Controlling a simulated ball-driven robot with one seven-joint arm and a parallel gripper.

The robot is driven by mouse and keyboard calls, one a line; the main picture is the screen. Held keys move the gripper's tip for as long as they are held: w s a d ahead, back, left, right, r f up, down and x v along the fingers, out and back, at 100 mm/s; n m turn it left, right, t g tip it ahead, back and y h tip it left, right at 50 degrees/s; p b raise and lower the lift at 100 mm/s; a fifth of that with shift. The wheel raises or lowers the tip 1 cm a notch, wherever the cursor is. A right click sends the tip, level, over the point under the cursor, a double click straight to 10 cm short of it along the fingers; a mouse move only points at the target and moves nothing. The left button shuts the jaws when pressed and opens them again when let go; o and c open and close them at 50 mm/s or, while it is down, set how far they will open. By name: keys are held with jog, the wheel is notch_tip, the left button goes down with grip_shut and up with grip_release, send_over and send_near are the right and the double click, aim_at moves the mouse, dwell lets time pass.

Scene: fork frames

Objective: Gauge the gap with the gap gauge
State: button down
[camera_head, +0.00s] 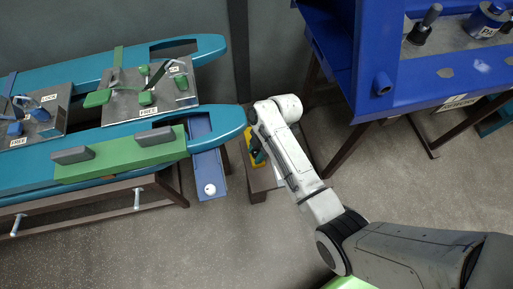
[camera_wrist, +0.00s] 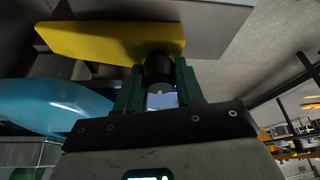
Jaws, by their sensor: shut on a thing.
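In the wrist view, my gripper (camera_wrist: 160,90) has its two green fingers shut on a dark round handle (camera_wrist: 158,68), which I take to be the gap gauge's. A yellow block (camera_wrist: 85,42) lies just beyond the handle; whether the two are joined is unclear. In the head view, my gripper (camera_head: 258,156) is mostly hidden by my arm, at the small brown stand (camera_head: 263,180). Yellow (camera_head: 251,142) shows beside it. The teal fork frames (camera_head: 215,122) stand to the left. Which gap is meant cannot be told.
A green bar (camera_head: 120,158) with grey blocks lies along the near teal frame. Metal plates (camera_head: 160,98) with clamps and labels bridge the frames. A blue slide (camera_head: 208,172) with a white ball hangs at the frame's end. A blue machine (camera_head: 375,60) stands right.

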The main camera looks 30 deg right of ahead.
jog(key=s+p, duration=0.1)
jog(key=s, duration=0.1)
jog(key=s+a+p, duration=0.1)
jog(key=s, duration=0.1)
jog(key=s+p, duration=0.1)
jog(key=s, duration=0.1)
jog(key=shift+a+r+p, duration=0.15)
jog(key=shift+a+p, duration=0.25)
jog(key=shift+s+a+f, duration=0.2)
jog(key=shift+s+a, duration=0.05)
jog(key=shift+s, duration=0.4)
jog(key=c, duration=0.7)
grip_release()
jog(key=shift+r, duration=0.1)
jog(key=shift+d+r, duration=0.1)
jog(key=shift+r, duration=0.15)
jog(key=p+v, duration=0.1)
jog(key=v, duration=0.9)
jog(key=shift+d, duration=0.15)
